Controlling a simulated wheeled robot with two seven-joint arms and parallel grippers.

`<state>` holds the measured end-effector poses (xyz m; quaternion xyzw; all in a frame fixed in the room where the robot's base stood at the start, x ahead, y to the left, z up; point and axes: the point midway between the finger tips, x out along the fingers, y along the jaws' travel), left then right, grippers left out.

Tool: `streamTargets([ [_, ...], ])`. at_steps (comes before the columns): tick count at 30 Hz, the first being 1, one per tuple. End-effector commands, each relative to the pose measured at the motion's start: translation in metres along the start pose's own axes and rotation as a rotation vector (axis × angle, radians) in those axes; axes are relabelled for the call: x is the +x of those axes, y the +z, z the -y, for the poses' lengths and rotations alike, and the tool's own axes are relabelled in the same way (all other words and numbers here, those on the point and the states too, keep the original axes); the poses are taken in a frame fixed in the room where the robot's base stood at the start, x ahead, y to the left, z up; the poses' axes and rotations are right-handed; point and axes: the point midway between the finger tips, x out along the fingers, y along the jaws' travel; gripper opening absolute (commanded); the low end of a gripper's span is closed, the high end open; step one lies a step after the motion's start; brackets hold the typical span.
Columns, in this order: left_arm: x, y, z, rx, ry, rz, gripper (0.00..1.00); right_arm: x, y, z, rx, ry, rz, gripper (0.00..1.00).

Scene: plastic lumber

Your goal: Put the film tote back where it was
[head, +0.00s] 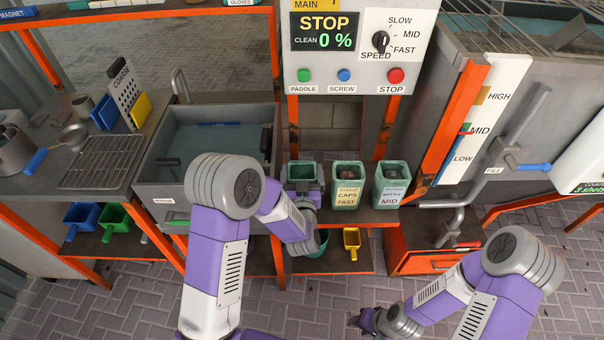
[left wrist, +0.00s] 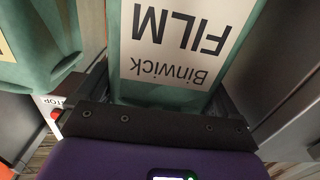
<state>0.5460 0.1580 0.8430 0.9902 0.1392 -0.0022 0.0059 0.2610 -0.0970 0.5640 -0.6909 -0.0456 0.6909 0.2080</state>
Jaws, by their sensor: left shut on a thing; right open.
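The film tote (head: 301,171) is a teal open-topped bin at the left end of the row of totes in the head view, partly hidden by my left wrist. In the left wrist view the film tote (left wrist: 175,50) shows its white "Binwick FILM" label upside down. My left gripper (head: 306,194) is shut on it; its dark jaw (left wrist: 155,122) lies across the tote. I cannot tell whether the tote's base touches the shelf. My right gripper (head: 368,321) is open and empty, low over the floor.
The caps tote (head: 347,184) and bottle tote (head: 390,184) stand on the shelf to the right. A sink (head: 170,190) is to the left, the control panel (head: 355,45) above. A yellow scoop (head: 352,243) sits on the lower shelf. Paved floor is clear in front.

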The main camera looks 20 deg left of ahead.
Motion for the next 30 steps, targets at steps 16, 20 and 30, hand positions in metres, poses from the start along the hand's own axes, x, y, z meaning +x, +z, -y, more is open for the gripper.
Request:
streamTargets([
  [16,-0.019,-0.002,-0.002,0.001,0.004,0.003,1.00,-0.005,0.000,0.002,0.000,0.000,0.000,0.42],
  [20,-0.050,-0.002,-0.002,0.002,0.006,0.005,1.00,-0.008,0.000,0.003,0.000,0.000,0.000,0.42],
  [30,-0.107,-0.004,-0.001,0.004,-0.001,0.006,1.00,-0.032,0.001,0.012,0.000,0.000,0.000,0.42],
])
